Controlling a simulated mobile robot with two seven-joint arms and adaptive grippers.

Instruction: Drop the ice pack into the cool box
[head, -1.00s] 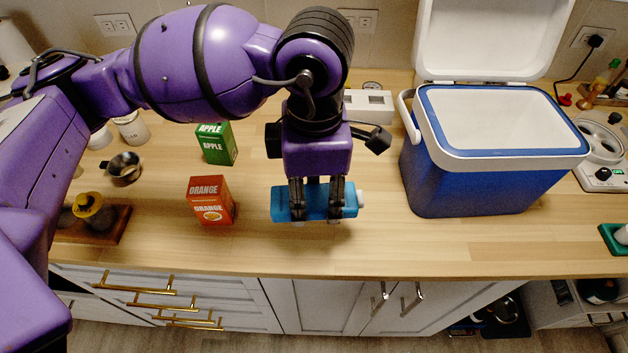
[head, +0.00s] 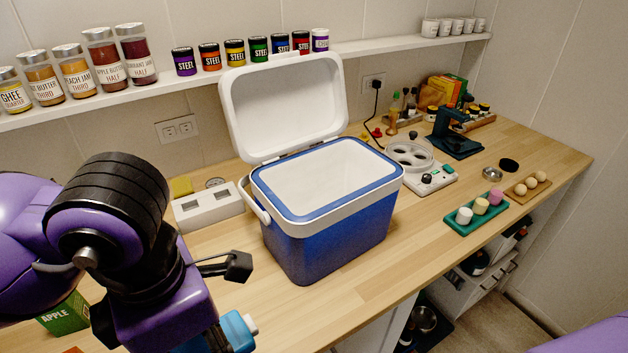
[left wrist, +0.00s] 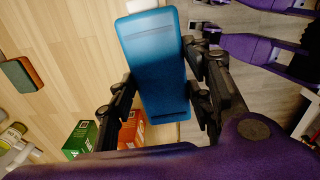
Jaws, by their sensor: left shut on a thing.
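The blue ice pack (left wrist: 155,65) with a white cap is between the fingers of my left gripper (left wrist: 163,98) in the left wrist view. The gripper is shut on it. In the head view only part of the ice pack (head: 238,332) shows at the bottom, left of the cool box; the fingers there are mostly hidden. The blue cool box (head: 330,232) with a white rim stands on the counter with its lid (head: 284,105) raised. The visible inside is white and empty. My right gripper is not in view.
A white appliance (head: 208,206) stands left of the cool box, close to its handle. A white device with round wells (head: 432,182) and a green tray (head: 476,216) stand to the right. Green (left wrist: 80,138) and orange (left wrist: 132,130) cartons are near the left gripper.

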